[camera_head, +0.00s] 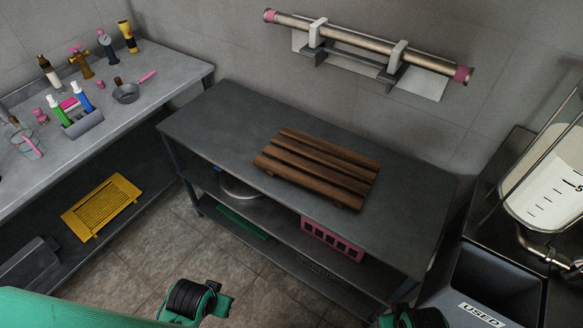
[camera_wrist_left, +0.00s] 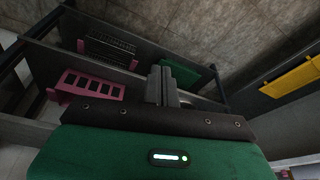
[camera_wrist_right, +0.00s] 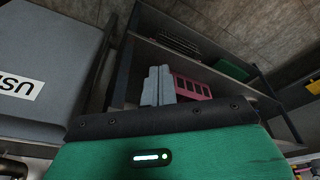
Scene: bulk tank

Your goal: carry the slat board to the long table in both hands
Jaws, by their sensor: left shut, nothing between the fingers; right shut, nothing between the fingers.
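The slat board (camera_head: 318,168), several brown wooden slats on cross pieces, lies flat on a dark grey table (camera_head: 215,125) with a lower shelf, by the back wall. A second, lighter grey table (camera_head: 165,72) runs along the left side; I cannot tell which one is the long table. My left gripper shows in the left wrist view (camera_wrist_left: 161,70), its fingers together and empty. My right gripper shows in the right wrist view (camera_wrist_right: 157,72), also shut and empty. Both arms are at the bottom of the head view, in front of the dark table and apart from the board.
A pink crate (camera_head: 332,239) and a green tray (camera_head: 242,223) are on the dark table's shelf. Bottles, a caddy (camera_head: 82,124) and a pan (camera_head: 126,94) stand on the left table. A bin marked USED (camera_head: 483,312) is at right. Tiled floor (camera_head: 140,248) lies clear between the tables.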

